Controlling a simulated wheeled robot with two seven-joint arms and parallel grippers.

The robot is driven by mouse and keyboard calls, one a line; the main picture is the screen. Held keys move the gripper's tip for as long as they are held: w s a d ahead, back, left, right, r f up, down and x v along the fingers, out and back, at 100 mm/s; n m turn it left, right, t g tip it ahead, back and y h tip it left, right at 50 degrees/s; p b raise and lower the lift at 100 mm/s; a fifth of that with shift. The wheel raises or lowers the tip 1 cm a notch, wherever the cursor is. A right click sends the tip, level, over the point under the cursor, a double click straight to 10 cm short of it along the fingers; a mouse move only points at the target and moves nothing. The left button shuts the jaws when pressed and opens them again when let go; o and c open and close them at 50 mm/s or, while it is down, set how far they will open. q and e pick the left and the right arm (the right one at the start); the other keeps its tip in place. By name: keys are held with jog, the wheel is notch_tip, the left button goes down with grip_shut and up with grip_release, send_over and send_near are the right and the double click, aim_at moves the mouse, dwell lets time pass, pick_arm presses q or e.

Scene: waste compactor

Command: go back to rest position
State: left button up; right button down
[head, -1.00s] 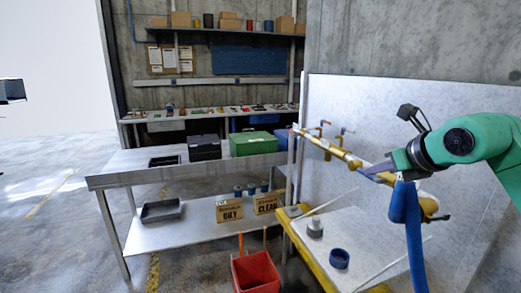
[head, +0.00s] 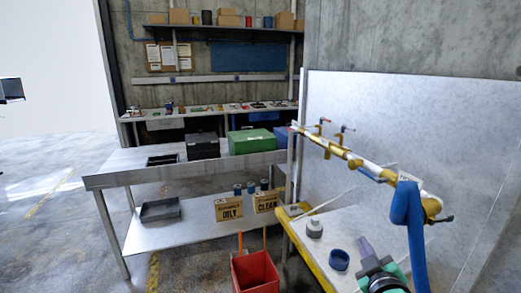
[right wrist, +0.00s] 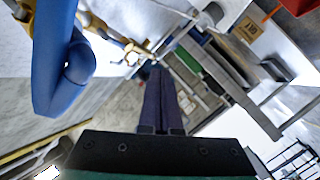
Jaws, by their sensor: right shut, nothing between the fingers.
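My right gripper (head: 365,245) is low at the lower right of the head view, below the brass pipe (head: 350,158) and left of the thick blue hose (head: 409,212). In the right wrist view, its two dark fingers (right wrist: 158,72) lie together with nothing between them. The blue hose also shows there, large at the upper left (right wrist: 52,60), apart from the fingers.
A steel table (head: 185,172) holds a black case (head: 203,146) and a green case (head: 250,142). A red bin (head: 255,272) stands on the floor. A blue ring (head: 339,260) lies on the yellow-edged bench (head: 310,252) near my right gripper. Floor at left is clear.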

jog(key=s+a+f+m+g+y, duration=0.3)
jog(key=s+f+g, duration=0.9)
jog(key=s+f, duration=1.05)
notch_tip(320, 180, down, 24)
jog(key=s+d+m+g, duration=0.1)
jog(key=s+g, duration=0.1)
jog(key=s+d+f, duration=0.3)
jog(key=s+f, duration=1.1)
jog(key=s, duration=0.2)
jog(key=shift+g+h+b, duration=0.35)
jog(key=shift+g+h, duration=0.05)
jog(key=shift+s+d, duration=0.1)
jog(key=shift+d, duration=0.05)
